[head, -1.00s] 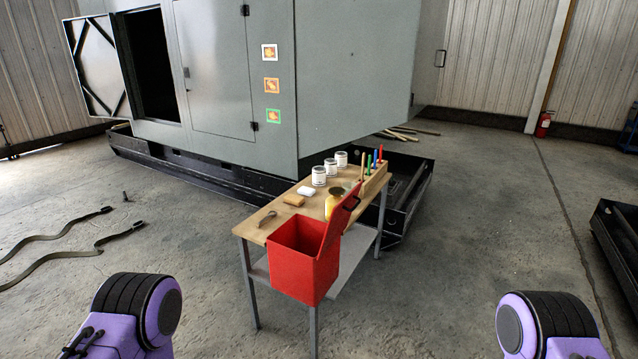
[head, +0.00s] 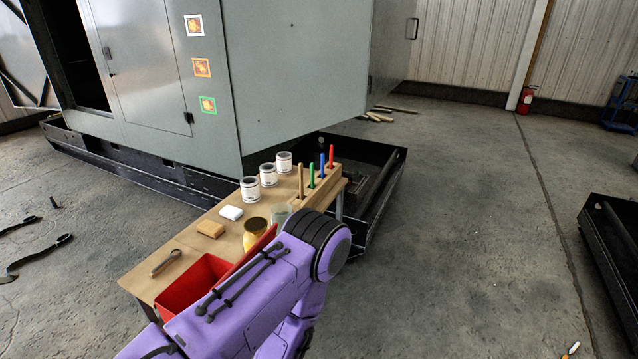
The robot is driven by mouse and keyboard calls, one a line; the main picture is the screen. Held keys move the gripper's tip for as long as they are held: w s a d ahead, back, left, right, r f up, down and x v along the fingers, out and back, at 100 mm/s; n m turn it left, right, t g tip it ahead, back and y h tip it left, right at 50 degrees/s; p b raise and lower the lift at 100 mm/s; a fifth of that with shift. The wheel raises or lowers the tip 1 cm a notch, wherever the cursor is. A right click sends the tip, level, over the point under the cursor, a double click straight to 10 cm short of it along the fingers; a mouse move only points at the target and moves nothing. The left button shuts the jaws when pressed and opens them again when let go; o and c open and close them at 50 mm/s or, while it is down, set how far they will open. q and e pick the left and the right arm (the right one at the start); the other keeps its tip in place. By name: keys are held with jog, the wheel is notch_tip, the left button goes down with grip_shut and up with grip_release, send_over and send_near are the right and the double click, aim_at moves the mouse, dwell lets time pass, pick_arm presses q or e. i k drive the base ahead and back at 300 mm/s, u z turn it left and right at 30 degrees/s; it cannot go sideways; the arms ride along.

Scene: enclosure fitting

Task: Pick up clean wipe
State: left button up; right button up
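A small white folded pad, which looks like the clean wipe (head: 231,213), lies flat on the wooden top of the workbench (head: 150,284). It sits between a tan block (head: 210,229) and the white cans. A purple arm of mine with a black joint crosses the front of the bench, covering its near right side and part of the red bin. Neither gripper shows in the head view, so I cannot see whether they hold anything.
A red bin (head: 190,288) is at the bench front, with a grey curved tool (head: 166,262) beside it. A yellow jar (head: 254,233), several white cans (head: 249,188) and a wooden rack (head: 318,190) of coloured sticks crowd the bench. The grey enclosure (head: 290,90) stands behind.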

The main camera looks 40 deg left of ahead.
aim_at(233, 213)
jog(key=z, duration=0.05)
jog(key=i, duration=1.7)
jog(key=u, duration=1.05)
jog(key=i, duration=0.95)
jog(key=u, duration=0.95)
